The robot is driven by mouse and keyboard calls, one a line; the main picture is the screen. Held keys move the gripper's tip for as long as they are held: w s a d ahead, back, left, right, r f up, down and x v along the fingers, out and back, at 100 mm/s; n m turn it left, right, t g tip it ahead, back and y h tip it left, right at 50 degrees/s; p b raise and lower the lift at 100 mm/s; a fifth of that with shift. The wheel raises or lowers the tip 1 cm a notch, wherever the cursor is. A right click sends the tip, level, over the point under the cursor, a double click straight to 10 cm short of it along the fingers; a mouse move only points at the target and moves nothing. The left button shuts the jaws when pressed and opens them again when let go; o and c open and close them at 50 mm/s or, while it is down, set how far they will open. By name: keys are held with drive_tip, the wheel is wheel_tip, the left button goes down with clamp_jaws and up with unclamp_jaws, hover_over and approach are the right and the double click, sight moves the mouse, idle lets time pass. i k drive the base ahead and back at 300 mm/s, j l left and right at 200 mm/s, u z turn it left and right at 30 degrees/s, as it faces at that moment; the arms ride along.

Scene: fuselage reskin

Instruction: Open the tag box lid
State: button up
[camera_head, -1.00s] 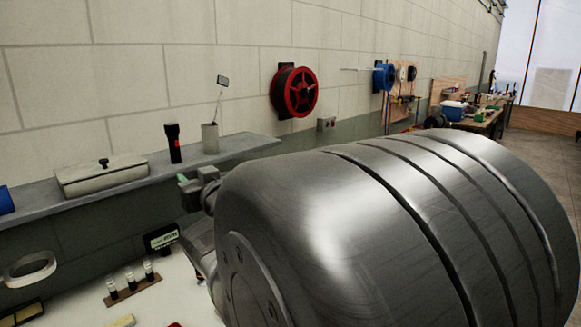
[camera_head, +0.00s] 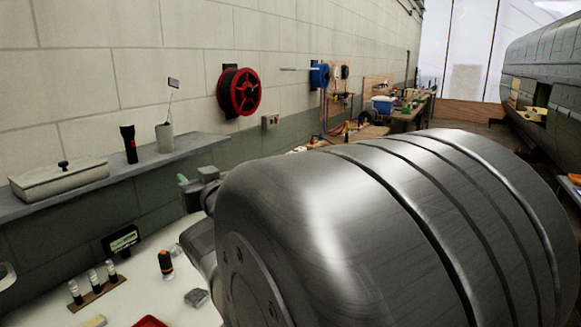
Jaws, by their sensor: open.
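A pale grey box with a flat lid and a small dark knob (camera_head: 62,180) stands on the wall shelf at the left. I take it for the tag box; its lid lies shut on top. My gripper (camera_head: 187,186) shows only in part, beyond my large grey arm link. It is open, with a greenish tip, and I see nothing between its fingers. In the picture it is right of the box and clearly apart from it.
The shelf (camera_head: 110,170) also holds a black flashlight (camera_head: 129,144) and a grey cup with a mirror tool (camera_head: 165,137). Below is a white bench (camera_head: 150,295) with a vial rack (camera_head: 97,285). A fuselage (camera_head: 545,85) stands at far right.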

sight(24, 180)
drive_tip(key=i+u, duration=0.4)
drive_tip(key=i+l+u, duration=0.15)
drive_tip(key=u, duration=0.2)
drive_tip(key=i+l+u, duration=0.25)
drive_tip(key=u, duration=0.15)
drive_tip(key=i+l+u, duration=0.35)
drive_tip(key=k+j, duration=0.05)
